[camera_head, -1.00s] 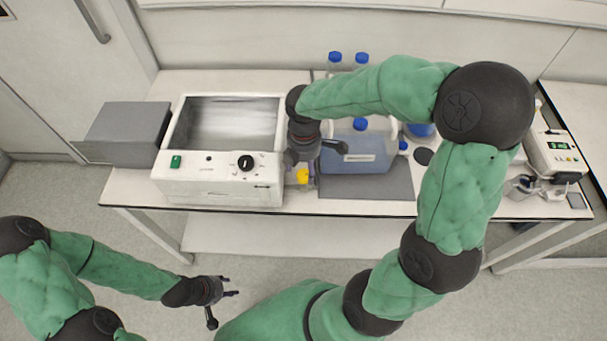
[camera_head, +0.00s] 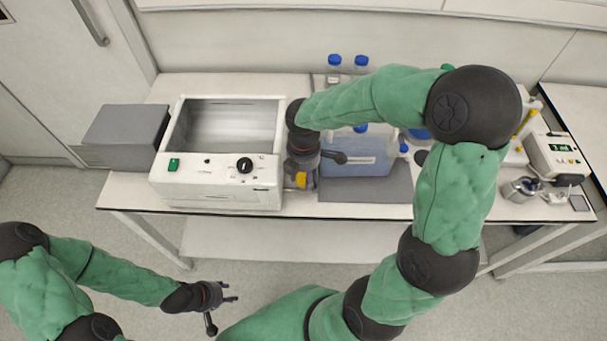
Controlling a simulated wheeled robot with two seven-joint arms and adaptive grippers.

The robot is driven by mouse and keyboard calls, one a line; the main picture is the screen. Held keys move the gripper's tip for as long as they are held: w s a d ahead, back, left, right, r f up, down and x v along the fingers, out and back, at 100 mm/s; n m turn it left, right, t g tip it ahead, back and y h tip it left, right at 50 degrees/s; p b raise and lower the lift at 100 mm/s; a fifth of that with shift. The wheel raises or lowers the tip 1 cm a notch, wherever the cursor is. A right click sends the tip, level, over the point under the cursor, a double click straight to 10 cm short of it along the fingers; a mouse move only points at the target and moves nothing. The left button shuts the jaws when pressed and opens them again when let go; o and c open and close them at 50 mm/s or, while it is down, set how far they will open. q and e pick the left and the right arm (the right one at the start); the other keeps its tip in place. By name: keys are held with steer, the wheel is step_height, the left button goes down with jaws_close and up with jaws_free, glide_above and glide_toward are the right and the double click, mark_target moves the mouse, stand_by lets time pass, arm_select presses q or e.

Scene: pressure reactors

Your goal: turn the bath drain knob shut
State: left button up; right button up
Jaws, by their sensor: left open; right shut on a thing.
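The white water bath (camera_head: 215,196) with its open steel basin stands on the bench, left of centre. The yellow drain knob (camera_head: 301,180) is at the right side of the bath, low near the bench top, and partly covered by my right gripper. My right gripper (camera_head: 301,182) points down and is shut on the yellow knob. The exact angle of the knob is too small to tell. My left gripper (camera_head: 230,293) is open and empty, low in front of the bench and away from the bath.
A clear container of blue liquid (camera_head: 355,165) stands on a dark mat (camera_head: 365,196) close right of my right gripper. Blue-capped bottles (camera_head: 334,68) stand behind. A grey box (camera_head: 125,130) is left of the bath. A device with a green display (camera_head: 556,152) is far right.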

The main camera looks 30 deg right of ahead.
steer(key=shift+m, duration=0.3)
steer(key=m+p, duration=0.1)
steer(key=m, duration=0.1)
steer(key=shift+m, duration=0.4)
steer(key=m+p, duration=0.1)
steer(key=m, duration=0.3)
steer(key=shift+m, duration=0.3)
steer(key=m, duration=0.9)
steer(key=shift+m, duration=0.4)
steer(key=o, duration=1.1)
steer(key=shift+o, duration=0.2)
